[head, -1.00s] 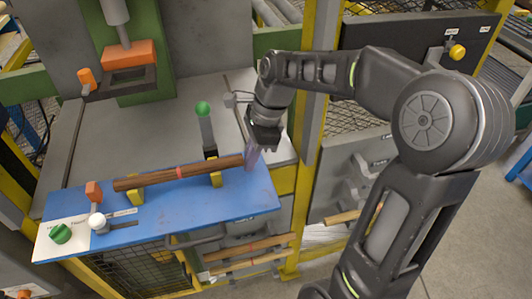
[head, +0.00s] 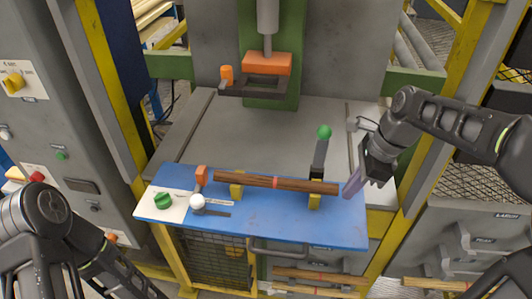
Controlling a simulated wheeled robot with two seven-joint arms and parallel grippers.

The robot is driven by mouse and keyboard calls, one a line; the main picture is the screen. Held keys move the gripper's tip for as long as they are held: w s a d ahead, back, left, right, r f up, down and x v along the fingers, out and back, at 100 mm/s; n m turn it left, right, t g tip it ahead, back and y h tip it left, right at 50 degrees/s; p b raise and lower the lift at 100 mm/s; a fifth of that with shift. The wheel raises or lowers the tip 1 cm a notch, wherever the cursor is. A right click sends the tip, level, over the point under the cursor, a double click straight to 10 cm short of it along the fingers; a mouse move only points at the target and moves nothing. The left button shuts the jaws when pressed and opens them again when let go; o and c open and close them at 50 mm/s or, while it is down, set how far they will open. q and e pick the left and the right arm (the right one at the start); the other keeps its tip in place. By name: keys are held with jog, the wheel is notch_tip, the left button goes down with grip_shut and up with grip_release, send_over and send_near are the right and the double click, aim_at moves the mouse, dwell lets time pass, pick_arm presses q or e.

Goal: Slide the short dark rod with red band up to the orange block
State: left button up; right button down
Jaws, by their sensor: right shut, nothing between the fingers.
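The dark rod with a red band (head: 275,182) lies across two yellow supports on the blue board. The orange block (head: 201,175) stands just left of the rod's left end, with a small gap between them. My right gripper (head: 353,182) is shut and empty, with its fingers pointing down just beyond the rod's right end. They look very near that end; I cannot tell whether they touch it. My left arm shows at the lower left, but its gripper is out of view.
The blue board (head: 300,228) also carries a green knob (head: 163,201), a white-knobbed lever (head: 198,202) and a green-topped lever (head: 323,133) behind the rod. Paler rods (head: 318,275) lie below the board.

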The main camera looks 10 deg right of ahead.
notch_tip(320, 180, up, 9)
pick_arm(q)
notch_tip(320, 180, down, 2)
jog(key=shift+w+f+b, duration=0.1)
jog(key=shift+b, duration=0.9)
pick_arm(e)
jog(key=w+a, duration=0.2)
jog(key=a, duration=0.4)
jog(key=w+a, duration=0.2)
jog(key=a, duration=0.5)
jog(key=w+a+f, duration=0.1)
jog(key=w+a, duration=0.2)
jog(key=a, duration=0.3)
jog(key=shift+a, duration=0.4)
jog(key=shift+d, duration=0.1)
